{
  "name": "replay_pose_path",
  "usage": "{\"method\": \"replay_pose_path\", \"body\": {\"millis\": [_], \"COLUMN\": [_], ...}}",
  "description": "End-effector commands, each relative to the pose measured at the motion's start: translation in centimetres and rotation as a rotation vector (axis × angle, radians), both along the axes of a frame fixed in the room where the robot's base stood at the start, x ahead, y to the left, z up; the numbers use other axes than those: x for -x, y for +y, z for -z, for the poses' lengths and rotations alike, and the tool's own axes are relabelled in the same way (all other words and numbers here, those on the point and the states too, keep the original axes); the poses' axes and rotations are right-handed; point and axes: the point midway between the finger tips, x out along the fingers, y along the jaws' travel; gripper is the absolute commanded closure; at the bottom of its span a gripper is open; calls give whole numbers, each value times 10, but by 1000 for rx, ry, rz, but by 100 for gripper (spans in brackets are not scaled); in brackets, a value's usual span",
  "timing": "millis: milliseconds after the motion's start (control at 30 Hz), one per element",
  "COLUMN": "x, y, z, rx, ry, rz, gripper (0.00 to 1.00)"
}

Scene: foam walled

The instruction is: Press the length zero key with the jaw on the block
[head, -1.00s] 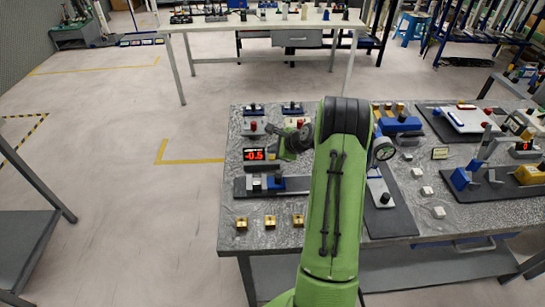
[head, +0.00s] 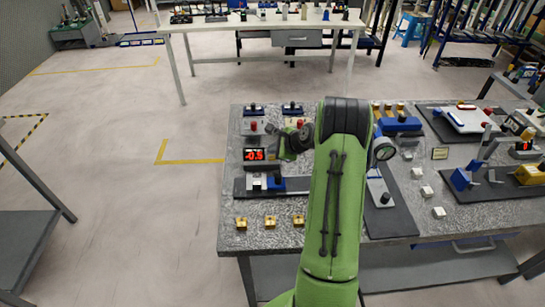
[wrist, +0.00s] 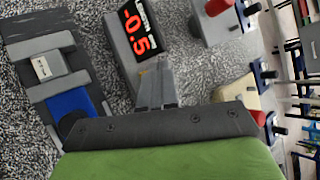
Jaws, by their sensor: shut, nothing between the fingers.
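The readout (head: 254,155) shows red digits "-0.5" on a dark screen; it also shows in the wrist view (wrist: 140,35). In front of it, a grey slide base (head: 241,187) carries a small pale block (wrist: 47,67) between grey parts. A blue sliding jaw (head: 275,184) stands next to it; it also shows in the wrist view (wrist: 70,104). My gripper (wrist: 156,84) is shut and empty, with its fingertips over or beside the readout's grey housing. I cannot tell whether they touch it. No key face is clearly visible there.
A red-knobbed unit (head: 253,128) stands behind the readout. Several small brass blocks (head: 270,221) lie along the table's front edge. A round dial (head: 384,149) and a dark mat (head: 390,222) are right of my arm. Bare tabletop (head: 230,160) shows left of the readout.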

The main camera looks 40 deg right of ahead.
Motion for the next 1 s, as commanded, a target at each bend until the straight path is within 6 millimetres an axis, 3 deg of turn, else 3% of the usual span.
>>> {"method": "replay_pose_path", "body": {"millis": [1000], "x": [0], "y": [0], "z": [11], "rx": [0], "ry": [0], "rz": [0], "gripper": [100]}}
